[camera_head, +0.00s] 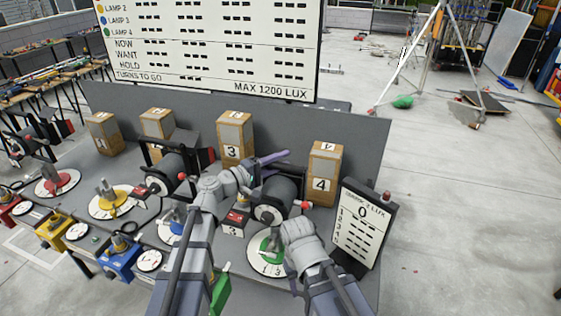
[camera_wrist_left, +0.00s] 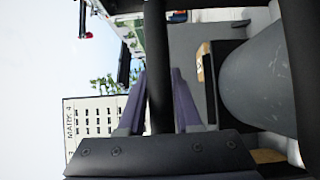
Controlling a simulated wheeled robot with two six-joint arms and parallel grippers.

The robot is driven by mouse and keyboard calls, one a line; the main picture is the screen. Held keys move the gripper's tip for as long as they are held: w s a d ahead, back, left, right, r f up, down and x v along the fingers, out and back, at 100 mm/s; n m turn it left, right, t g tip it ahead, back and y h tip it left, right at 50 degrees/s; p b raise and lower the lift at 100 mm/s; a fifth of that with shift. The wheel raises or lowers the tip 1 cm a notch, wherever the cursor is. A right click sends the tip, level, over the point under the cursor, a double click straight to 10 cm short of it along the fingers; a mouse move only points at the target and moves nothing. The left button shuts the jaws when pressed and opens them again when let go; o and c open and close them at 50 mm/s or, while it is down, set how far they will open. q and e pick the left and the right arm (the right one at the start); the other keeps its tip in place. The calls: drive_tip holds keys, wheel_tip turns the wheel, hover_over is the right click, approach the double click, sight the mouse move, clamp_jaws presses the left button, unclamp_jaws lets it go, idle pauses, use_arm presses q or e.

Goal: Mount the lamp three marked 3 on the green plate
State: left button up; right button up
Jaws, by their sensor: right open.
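A black lamp with a grey drum (camera_head: 280,194) and a red knob stands in its yoke behind the green plate (camera_head: 263,245). A red-topped block marked 3 (camera_head: 233,226) is at its left. My left gripper (camera_head: 271,160) is at the top of this lamp; in the left wrist view its purple fingers (camera_wrist_left: 159,105) close on a dark yoke bar (camera_wrist_left: 159,60) with no clear gap, and the grey drum (camera_wrist_left: 262,80) is beside them. The green plate sits on a white dial, partly covered by my right wrist. My right gripper (camera_head: 291,228) is open beside the plate; its fingertips are mostly hidden.
Another lamp (camera_head: 172,172) stands left, near the yellow plate (camera_head: 109,201). Boxes marked 3 (camera_head: 233,150) and 4 (camera_head: 322,185) stand along the grey back panel (camera_head: 365,140). A lux readout (camera_head: 362,225) stands close on the right. Blue (camera_head: 117,262) and yellow (camera_head: 54,232) blocks line the front.

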sight(268, 166)
use_arm(q)
drive_tip(key=o, duration=0.4)
drive_tip(key=v, duration=0.7)
drive_tip(key=shift+s+a, duration=0.25)
drive_tip(key=shift+a, duration=0.05)
idle(0.5)
